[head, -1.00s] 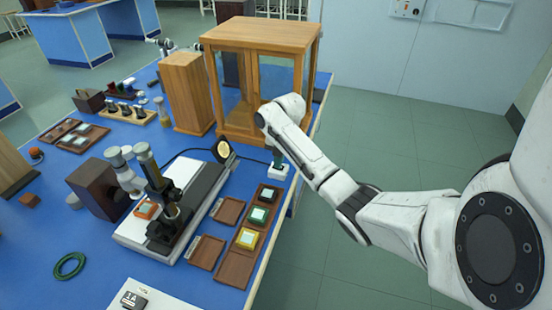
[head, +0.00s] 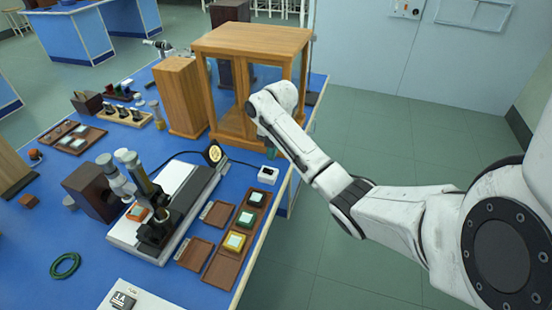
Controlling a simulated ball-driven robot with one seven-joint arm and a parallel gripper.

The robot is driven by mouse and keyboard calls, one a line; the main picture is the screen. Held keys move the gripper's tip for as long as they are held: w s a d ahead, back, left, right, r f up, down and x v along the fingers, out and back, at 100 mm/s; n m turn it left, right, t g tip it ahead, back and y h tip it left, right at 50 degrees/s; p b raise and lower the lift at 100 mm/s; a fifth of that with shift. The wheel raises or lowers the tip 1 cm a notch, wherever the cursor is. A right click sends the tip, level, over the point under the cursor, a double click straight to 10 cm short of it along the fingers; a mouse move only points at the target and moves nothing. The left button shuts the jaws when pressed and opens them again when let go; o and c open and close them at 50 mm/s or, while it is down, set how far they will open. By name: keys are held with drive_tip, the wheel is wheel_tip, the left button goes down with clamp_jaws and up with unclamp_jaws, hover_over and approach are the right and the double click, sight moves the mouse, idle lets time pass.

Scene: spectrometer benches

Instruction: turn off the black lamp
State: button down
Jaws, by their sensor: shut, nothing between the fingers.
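The black lamp (head: 214,153) has a round, pale yellow face in a dark ring and stands at the far end of the grey and white instrument bench. I cannot tell for sure whether it is lit. A small white box (head: 268,175) with dark marks on top, perhaps a switch, sits right of the lamp near the table's right edge. My gripper (head: 271,153) shows as a small green tip below my white wrist. It is shut and empty, just above and behind the white box in the picture, apart from it. My wrist hides most of it.
A wooden glass-sided cabinet (head: 248,42) stands close behind my gripper, with a wooden block (head: 181,95) to its left. A brown tray (head: 220,262) of coloured slides lies in front. A microscope (head: 153,210) stands on the bench. Open floor lies to the right.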

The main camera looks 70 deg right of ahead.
wheel_tip(320, 180, up, 8)
drive_tip(key=shift+s+f, duration=0.2)
drive_tip(key=shift+s, duration=0.25)
